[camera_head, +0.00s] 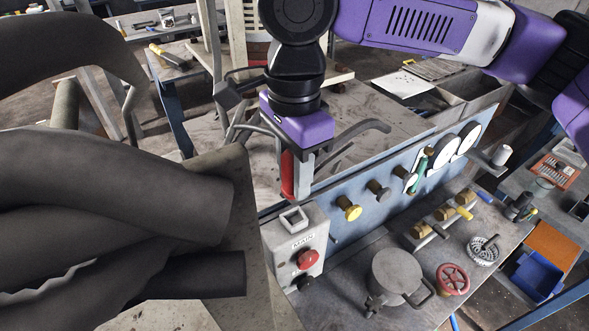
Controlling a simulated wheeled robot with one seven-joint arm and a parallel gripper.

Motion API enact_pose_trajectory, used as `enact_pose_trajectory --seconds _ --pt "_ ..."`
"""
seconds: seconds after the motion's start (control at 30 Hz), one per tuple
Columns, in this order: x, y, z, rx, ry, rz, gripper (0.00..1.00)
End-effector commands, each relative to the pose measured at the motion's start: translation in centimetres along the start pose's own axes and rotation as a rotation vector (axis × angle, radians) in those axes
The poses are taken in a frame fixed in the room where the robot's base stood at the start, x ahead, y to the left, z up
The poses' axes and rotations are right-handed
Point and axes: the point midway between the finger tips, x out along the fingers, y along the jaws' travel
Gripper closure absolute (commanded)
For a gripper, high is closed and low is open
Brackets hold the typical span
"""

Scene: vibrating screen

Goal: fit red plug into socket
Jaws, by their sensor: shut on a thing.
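My gripper (298,178) points down over the left end of the blue panel and is shut on the red plug (288,176). The plug is upright, and part of it is hidden by the gripper's finger. The likely socket (293,218) is a light square collar with an opening, on top of a grey box (285,247) with a red knob. The plug's lower end appears just above the collar, with a small gap in the picture. Depth between them is hard to tell from this one view.
A blue panel (335,205) with yellow and grey knobs and white gauges runs to the right of the box. A lidded grey pot (397,275) and a red valve wheel (452,279) stand on the bench below. Large dark tubing (110,200) fills the left side.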

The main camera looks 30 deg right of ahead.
Motion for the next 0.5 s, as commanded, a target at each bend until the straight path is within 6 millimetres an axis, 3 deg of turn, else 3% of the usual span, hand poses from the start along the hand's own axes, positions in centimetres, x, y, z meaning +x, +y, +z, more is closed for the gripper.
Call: enact_pose_trajectory --seconds 0.3,0.5 --pt "3.1 0.0 0.0 0.0 0.0 0.002 1.0" --pt "4.2 0.0 0.0 0.0 0.0 0.001 1.0"
